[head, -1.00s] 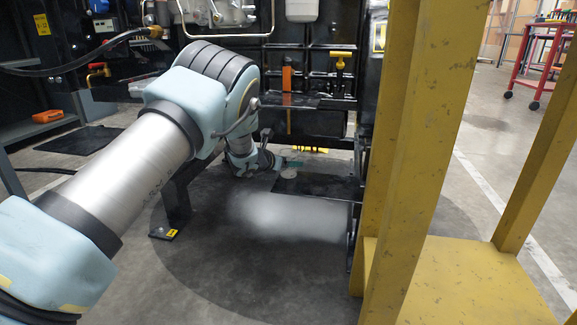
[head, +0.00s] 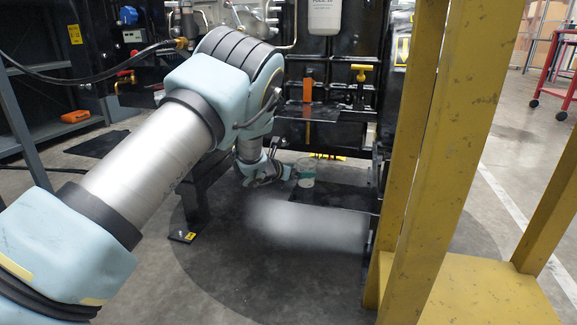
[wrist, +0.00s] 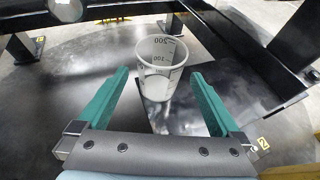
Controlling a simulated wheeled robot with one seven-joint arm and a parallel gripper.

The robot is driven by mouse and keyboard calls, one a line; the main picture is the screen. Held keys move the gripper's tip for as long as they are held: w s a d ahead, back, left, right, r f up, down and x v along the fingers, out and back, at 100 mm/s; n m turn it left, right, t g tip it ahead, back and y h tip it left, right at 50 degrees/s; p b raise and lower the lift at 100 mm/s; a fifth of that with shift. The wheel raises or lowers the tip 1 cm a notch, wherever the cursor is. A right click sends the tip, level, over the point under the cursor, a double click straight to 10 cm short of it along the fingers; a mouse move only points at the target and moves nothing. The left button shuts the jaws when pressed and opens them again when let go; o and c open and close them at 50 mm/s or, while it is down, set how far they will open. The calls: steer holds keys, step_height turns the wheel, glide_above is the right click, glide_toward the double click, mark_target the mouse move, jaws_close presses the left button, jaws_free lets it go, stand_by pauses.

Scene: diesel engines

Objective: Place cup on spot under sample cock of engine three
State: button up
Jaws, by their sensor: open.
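A clear measuring cup (wrist: 160,72) with black level marks at 100 and 200 appears upright between the teal fingers of my gripper (wrist: 160,78) in the wrist view. The fingers are apart, with a visible gap on each side of the cup. In the head view the cup (head: 307,172) stands low by the black engine, just right of my gripper (head: 292,174). It seems to stand on a dark plate (head: 335,196). The spot under it cannot be made out. I cannot tell which fitting is the sample cock; a yellow-handled fitting (head: 362,73) sits above and to the right.
Yellow steel posts (head: 445,150) stand close at right. A black support leg with a foot plate (head: 182,236) stands left of the cup. Black frame bars (wrist: 255,22) run beyond and right of the cup. A red cart (head: 557,75) is far right. Open floor lies in front.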

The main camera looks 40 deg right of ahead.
steer(key=w+a+r+n+t+y+p, duration=0.1)
steer(key=w+a+r+n+t+y, duration=0.15)
steer(key=w+a+n, duration=0.75)
steer(key=s+a+r+n+t+y, duration=0.1)
steer(key=a+r+n+y, duration=0.2)
steer(key=a+n, duration=0.8)
steer(key=w+a+r+n+t+y+p, duration=0.1)
steer(key=w+a+r+n+t+y, duration=0.25)
steer(key=a, duration=1.35)
steer(key=s+a+n+g+y, duration=0.2)
steer(key=a+n+g, duration=0.1)
steer(key=a+n, duration=0.75)
steer(key=s+a+r+n+g+y, duration=0.2)
steer(key=s+a+n+g, duration=0.2)
steer(key=s+a+n, duration=1.1)
steer(key=s+a, duration=0.1)
steer(key=s, duration=0.2)
steer(key=shift+s+n+g, duration=0.3)
steer(key=shift+n+g, duration=0.1)
steer(key=shift+r, duration=0.15)
